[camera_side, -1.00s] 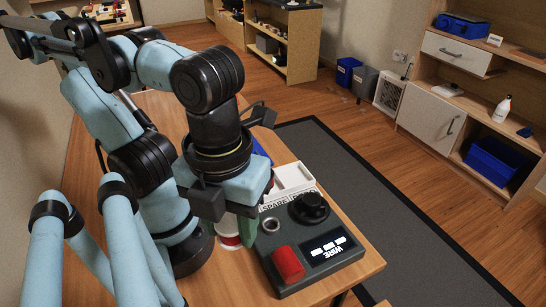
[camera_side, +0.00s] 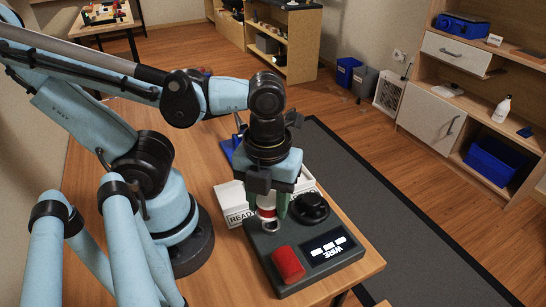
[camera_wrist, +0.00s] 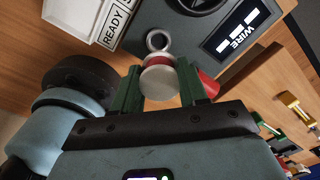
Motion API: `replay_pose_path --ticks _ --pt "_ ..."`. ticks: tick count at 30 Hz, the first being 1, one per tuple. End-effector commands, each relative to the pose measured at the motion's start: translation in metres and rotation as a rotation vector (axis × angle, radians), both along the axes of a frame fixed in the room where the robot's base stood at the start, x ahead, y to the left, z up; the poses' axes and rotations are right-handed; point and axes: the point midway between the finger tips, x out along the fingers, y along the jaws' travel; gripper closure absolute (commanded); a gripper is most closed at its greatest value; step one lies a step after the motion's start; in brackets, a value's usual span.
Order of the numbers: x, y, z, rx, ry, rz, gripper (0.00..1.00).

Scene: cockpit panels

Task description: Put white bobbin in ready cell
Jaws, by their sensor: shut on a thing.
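My gripper (camera_side: 270,211) has green fingers and is shut on the white bobbin (camera_side: 267,212), which has a red band. In the wrist view, the bobbin (camera_wrist: 161,85) sits between both fingers of my gripper (camera_wrist: 160,75), its pale round face toward the camera. In the side view it is in front of the white tray, above the back left of the control panel. The white tray (camera_side: 231,205) carries a READY label; the tray (camera_wrist: 82,16) and label also show in the wrist view. My gripper hides part of the tray's cells in the side view.
The dark control panel (camera_side: 310,275) has a red button (camera_side: 288,263), a black knob (camera_side: 310,207), a metal ring (camera_side: 270,225) and a WIRE display (camera_side: 325,248). A blue object (camera_side: 228,149) lies behind the tray. Bare table (camera_side: 215,165) is at left.

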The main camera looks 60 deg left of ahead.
Motion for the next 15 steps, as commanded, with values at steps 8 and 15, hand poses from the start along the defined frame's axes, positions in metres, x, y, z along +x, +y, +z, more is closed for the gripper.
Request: replay_pose_path --ticks 8,15 --pt "0.008 0.007 -0.009 0.000 0.000 0.000 0.93" --pt "0.008 0.006 -0.030 0.000 -0.001 0.000 0.93"
